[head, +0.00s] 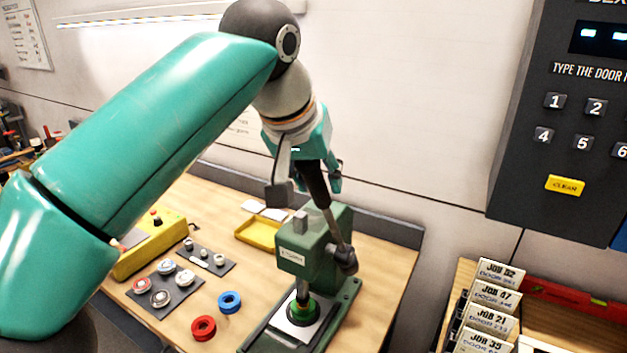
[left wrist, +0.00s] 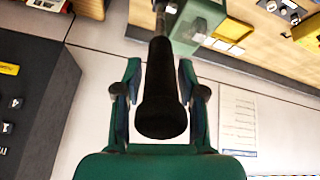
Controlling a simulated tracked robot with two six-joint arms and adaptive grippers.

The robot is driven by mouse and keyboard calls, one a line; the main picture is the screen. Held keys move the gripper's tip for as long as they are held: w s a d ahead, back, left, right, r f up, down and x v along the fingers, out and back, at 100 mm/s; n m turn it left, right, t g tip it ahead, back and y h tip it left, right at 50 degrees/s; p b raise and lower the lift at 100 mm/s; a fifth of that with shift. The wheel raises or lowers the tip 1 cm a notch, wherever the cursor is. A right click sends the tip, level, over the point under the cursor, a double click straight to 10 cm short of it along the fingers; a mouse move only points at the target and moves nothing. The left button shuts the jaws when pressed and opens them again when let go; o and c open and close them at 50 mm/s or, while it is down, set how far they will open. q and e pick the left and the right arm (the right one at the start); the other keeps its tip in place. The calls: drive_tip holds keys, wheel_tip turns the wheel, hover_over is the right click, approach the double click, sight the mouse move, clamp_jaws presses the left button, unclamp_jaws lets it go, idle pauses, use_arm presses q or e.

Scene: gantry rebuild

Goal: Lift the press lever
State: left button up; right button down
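The green press (head: 312,245) stands on the wooden bench. Its lever (head: 336,226) rises steeply from a dark hub at the press's right side, leaning a little left at the top. The lever ends in a black grip (head: 316,186), which also shows large in the left wrist view (left wrist: 161,95). My left gripper (head: 308,180) is at this grip, with one finger on each side. In the left wrist view the fingers (left wrist: 158,92) look spread, with narrow gaps beside the grip. My right gripper is not seen.
A red ring (head: 203,328) and a blue ring (head: 230,302) lie left of the press. Dark mats with small round parts and a yellow tray (head: 262,233) are behind them. A keypad panel (head: 570,110) hangs at the right, above job cards (head: 493,295).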

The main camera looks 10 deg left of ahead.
use_arm(q)
drive_tip(key=shift+o, duration=0.4)
drive_tip(key=shift+w+f, duration=0.1)
drive_tip(key=shift+s, duration=0.2)
drive_tip(key=v, duration=0.6)
drive_tip(key=shift+r, duration=0.4)
drive_tip(key=shift+s+a+r, duration=0.1)
drive_tip(key=shift+s+r, duration=0.1)
drive_tip(key=shift+s, duration=0.05)
